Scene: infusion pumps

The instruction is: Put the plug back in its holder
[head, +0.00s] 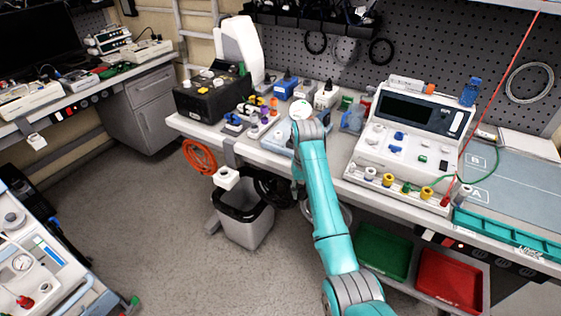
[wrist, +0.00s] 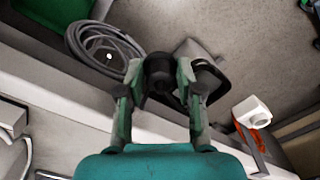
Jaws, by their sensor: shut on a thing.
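My gripper (wrist: 158,82) points down over the front edge of the workbench. In the wrist view its two fingers are shut on a dark, round-ended thing (wrist: 160,68), which looks like the plug. In the head view the gripper is mostly hidden by my teal arm, and the plug cannot be made out. A white block-like fitting (head: 227,178) is at the bench front, left of my gripper. It also shows in the wrist view (wrist: 252,112), right of the fingers and apart from them. I cannot tell whether it is the holder.
A bin (head: 245,222) stands below the bench edge. An orange cable coil (head: 199,157) hangs to its left. Green (head: 384,250) and red (head: 450,280) trays lie low on the right. A white pump unit (head: 412,140) and small connectors occupy the benchtop.

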